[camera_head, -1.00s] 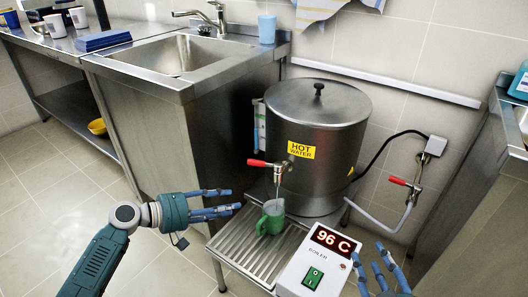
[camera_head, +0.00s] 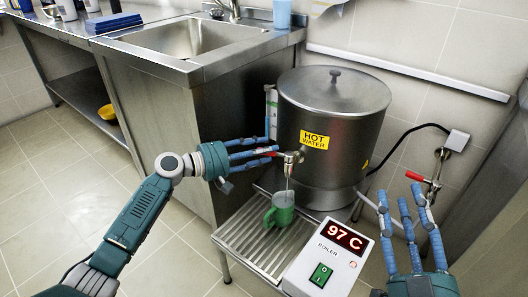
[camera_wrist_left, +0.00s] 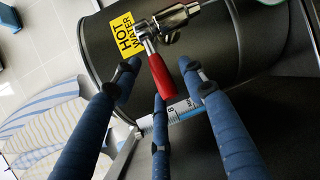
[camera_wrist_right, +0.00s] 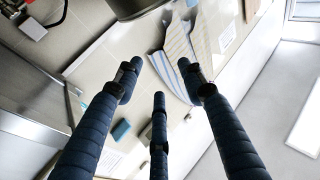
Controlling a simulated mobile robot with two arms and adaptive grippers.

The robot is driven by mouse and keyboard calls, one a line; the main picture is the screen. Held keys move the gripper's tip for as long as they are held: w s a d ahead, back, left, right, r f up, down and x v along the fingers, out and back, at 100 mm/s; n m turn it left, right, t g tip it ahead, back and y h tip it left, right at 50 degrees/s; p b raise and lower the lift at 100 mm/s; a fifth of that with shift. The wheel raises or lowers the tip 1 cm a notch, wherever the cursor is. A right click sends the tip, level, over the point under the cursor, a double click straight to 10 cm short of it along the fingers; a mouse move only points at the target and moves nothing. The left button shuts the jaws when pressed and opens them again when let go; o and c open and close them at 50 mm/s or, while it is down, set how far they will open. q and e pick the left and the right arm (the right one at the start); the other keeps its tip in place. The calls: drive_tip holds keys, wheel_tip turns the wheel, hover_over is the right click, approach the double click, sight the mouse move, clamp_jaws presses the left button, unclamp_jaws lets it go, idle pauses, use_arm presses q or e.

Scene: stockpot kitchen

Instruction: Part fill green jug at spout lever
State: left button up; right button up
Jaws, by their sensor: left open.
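The green jug (camera_head: 280,211) stands upright on the slatted drip tray (camera_head: 238,240), below the spout (camera_head: 289,160) of the steel boiler (camera_head: 333,115). A thin pale streak runs from the spout down to the jug, apparently water. My left gripper (camera_head: 272,152) is open at the spout's red lever; its fingers partly hide the lever in the head view. In the left wrist view the red lever (camera_wrist_left: 162,77) lies between the spread fingers; contact cannot be told. The level in the jug is not clear. My right gripper (camera_head: 408,205) is open and empty, right of the boiler.
The boiler control box (camera_head: 328,262) reads 97 C beside the tray. A second red-handled tap (camera_head: 416,177) with a hose is at right. A sink (camera_head: 185,38) is at back left, with a blue cup (camera_head: 282,14) at its edge. The floor at left is clear.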

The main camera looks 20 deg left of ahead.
use_arm(q)
drive_tip(key=shift+w+d, duration=0.1)
drive_tip(key=shift+w, duration=0.05)
use_arm(e)
drive_tip(key=shift+r, duration=0.2)
use_arm(q)
drive_tip(key=shift+c, duration=0.5)
clamp_jaws()
